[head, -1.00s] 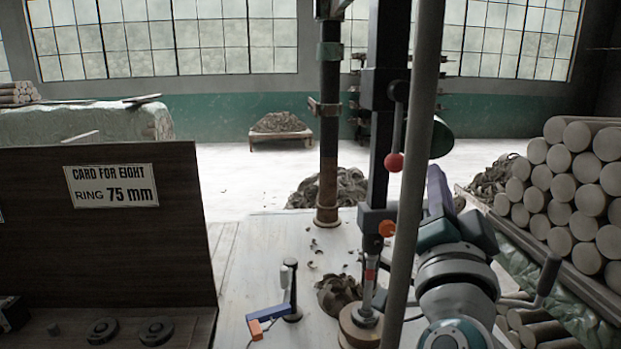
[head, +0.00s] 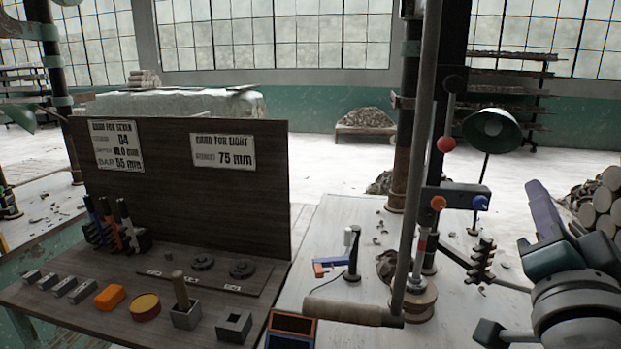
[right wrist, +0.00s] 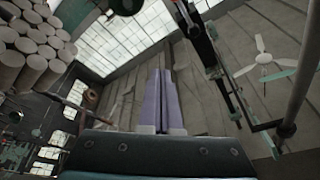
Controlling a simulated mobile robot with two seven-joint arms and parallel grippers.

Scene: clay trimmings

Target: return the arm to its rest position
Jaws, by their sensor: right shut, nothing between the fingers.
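My right gripper (head: 541,208) is at the right of the head view, raised, with its lilac fingers pointing up. In the right wrist view its two fingers (right wrist: 163,98) lie together, shut, with nothing held. Windows and a ceiling fan show beyond the fingers. My right arm stands to the right of the bench post and touches nothing that I can see. My left gripper is not in view.
A dark bench (head: 52,306) with two cards, blocks and tools is at left. A pale table (head: 335,222) holds a post with a red knob (head: 446,144). A green lamp (head: 491,130) and stacked logs (head: 609,205) are near my right arm.

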